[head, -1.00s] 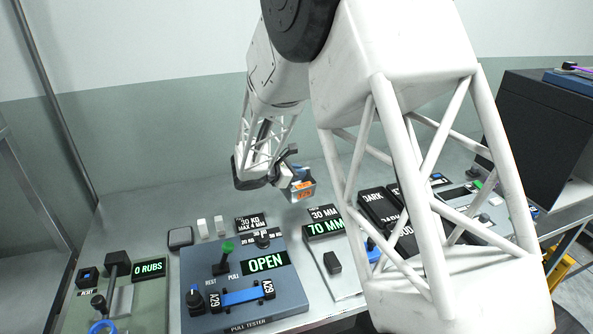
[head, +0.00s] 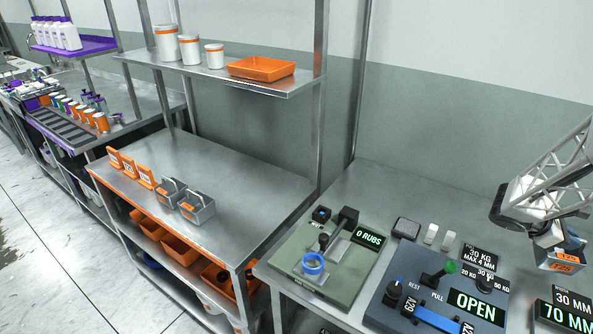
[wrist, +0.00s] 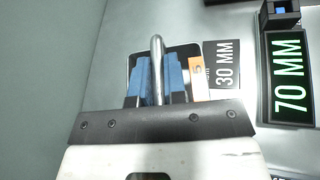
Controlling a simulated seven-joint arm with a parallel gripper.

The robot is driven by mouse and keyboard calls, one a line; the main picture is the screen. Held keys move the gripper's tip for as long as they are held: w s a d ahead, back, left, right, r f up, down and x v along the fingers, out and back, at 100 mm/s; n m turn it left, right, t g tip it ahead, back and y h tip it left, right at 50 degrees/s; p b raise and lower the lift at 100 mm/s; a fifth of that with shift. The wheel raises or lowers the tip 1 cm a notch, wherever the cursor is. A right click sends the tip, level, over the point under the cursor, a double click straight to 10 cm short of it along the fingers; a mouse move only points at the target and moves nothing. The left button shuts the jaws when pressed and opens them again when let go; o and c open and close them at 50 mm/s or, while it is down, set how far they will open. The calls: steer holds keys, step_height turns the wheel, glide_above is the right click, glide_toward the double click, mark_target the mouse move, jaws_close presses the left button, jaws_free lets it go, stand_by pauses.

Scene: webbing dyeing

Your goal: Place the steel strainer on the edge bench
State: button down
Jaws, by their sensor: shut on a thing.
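My gripper (head: 568,240) is at the right edge of the head view, above the bench with the test devices. It is shut on the steel strainer (head: 560,264), a small metal basket with an orange label. In the wrist view, the blue finger pads (wrist: 158,82) close on the strainer's upright steel handle (wrist: 157,62); most of the basket is hidden behind the gripper. Which surface is the edge bench is not labelled. A steel bench (head: 232,172) at centre left carries two similar steel baskets (head: 172,192) (head: 197,208) and several orange tags (head: 130,168).
The bare right part of the centre-left bench is free. A shelf (head: 215,75) with white tubs and an orange tray (head: 261,68) hangs above it. A steel post (head: 320,95) stands at its back right. The rub tester (head: 325,262) and pull tester (head: 435,300) lie between it and my gripper.

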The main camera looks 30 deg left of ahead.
steer(key=shift+r, duration=0.1)
steer(key=shift+r, duration=0.5)
step_height(320, 180, up, 4)
steer(key=shift+f, duration=0.1)
steer(key=s+a+n+t+y, duration=0.1)
steer(key=a+n+t+y, duration=0.55)
steer(key=a, duration=4.15)
steer(key=s+a+n+t+y, duration=0.15)
steer(key=s+a+n, duration=0.25)
steer(key=s+a, duration=0.75)
steer(key=s+a+n+t+y, duration=0.1)
steer(key=s+a+n+y, duration=0.2)
steer(key=s+a, duration=0.85)
steer(key=s+a+n+t+y, duration=0.15)
steer(key=s+a+n, duration=0.35)
steer(key=a, duration=1.2)
steer(key=shift+m+g+y, duration=0.35)
steer(key=shift+m, duration=0.4)
steer(key=f, duration=0.2)
steer(key=s+f, duration=0.1)
steer(key=f, duration=0.2)
steer(key=shift+s+d+f, duration=0.15)
steer(key=shift+s+f, duration=0.15)
